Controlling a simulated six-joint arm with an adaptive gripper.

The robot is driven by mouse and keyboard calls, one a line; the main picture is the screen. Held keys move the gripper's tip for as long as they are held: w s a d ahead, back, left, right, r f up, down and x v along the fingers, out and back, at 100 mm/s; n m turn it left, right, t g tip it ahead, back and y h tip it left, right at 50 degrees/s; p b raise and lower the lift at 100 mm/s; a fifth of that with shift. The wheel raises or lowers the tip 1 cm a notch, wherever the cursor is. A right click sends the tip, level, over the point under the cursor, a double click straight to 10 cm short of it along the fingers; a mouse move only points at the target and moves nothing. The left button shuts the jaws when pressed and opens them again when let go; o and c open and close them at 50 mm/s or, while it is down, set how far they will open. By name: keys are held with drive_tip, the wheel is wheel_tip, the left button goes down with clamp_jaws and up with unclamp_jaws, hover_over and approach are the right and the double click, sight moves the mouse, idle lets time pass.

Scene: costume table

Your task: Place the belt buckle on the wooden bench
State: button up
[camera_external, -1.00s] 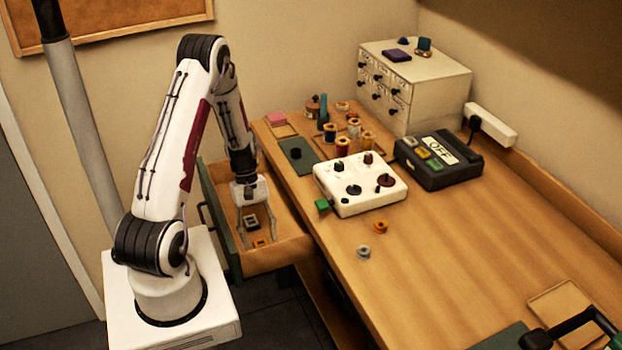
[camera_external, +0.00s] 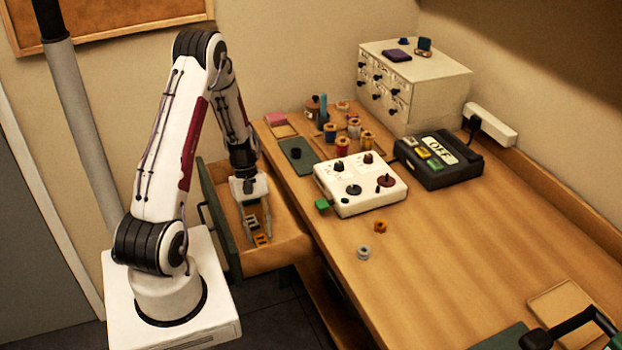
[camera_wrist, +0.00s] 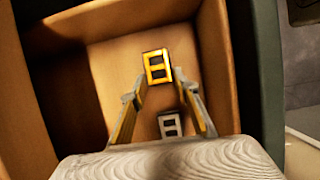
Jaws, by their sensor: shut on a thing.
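My gripper (camera_external: 257,237) reaches down into an open drawer. In the wrist view its two fingers (camera_wrist: 155,82) are shut on a yellow-orange rectangular buckle (camera_wrist: 157,66) with two openings, which shows between the fingertips. This buckle is also low between the fingers in the external view (camera_external: 263,240). A grey buckle (camera_wrist: 170,124) of similar shape lies on the drawer floor beside it, and also shows in the external view (camera_external: 252,221). I cannot tell whether the held buckle still touches the floor. The wooden bench (camera_external: 450,240) stands right of the drawer.
The drawer (camera_external: 280,258) has raised walls around the gripper. The bench's middle and right are largely clear.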

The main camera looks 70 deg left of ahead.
wheel_tip(320, 180, up, 8)
idle(0.5)
idle(0.9)
drive_tip(key=shift+a, duration=0.1)
idle(0.5)
